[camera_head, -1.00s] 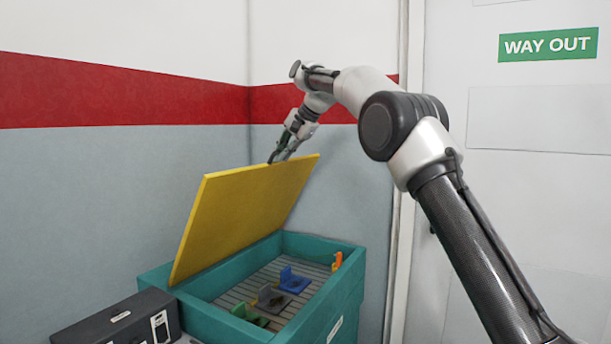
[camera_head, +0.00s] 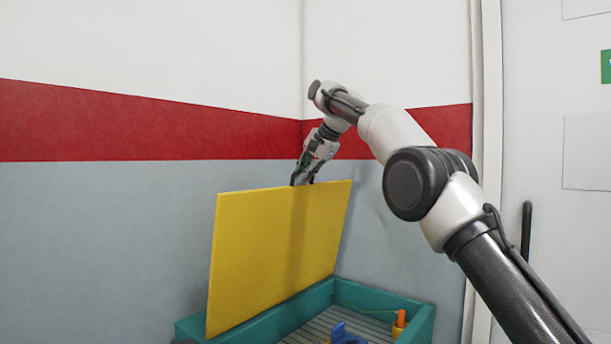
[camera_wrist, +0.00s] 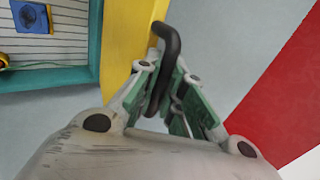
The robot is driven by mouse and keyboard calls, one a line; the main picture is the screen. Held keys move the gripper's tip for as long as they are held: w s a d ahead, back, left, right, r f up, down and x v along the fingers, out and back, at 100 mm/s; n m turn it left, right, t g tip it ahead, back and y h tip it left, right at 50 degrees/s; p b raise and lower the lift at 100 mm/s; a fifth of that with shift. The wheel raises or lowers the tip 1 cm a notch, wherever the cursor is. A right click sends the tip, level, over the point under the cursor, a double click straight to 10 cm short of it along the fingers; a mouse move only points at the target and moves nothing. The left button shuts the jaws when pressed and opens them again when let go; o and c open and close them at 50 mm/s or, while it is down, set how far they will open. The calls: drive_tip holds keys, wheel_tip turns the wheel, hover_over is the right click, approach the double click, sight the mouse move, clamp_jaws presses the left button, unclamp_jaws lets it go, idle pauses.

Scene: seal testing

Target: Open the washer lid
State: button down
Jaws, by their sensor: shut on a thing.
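The yellow washer lid (camera_head: 270,250) stands steeply raised at the back of the teal washer box (camera_head: 300,310). In the wrist view the lid (camera_wrist: 122,40) shows edge-on, with a dark curved handle (camera_wrist: 168,42) on it. My gripper (camera_head: 303,181) is at the lid's top edge. In the wrist view the green-padded fingers of my gripper (camera_wrist: 168,98) are shut on the handle. The washer's slatted inside (camera_head: 325,328) is open to view.
A blue part (camera_head: 348,336) and an orange part (camera_head: 400,320) sit inside the washer; the blue part also shows in the wrist view (camera_wrist: 33,16). Grey wall (camera_head: 110,240) stands close behind the lid. A door with a dark handle (camera_head: 526,232) is at the right.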

drive_tip(key=c, duration=1.5)
unclamp_jaws()
drive_tip(key=v, duration=0.7)
drive_tip(key=shift+s+r, duration=0.15)
drive_tip(key=shift+d, duration=0.1)
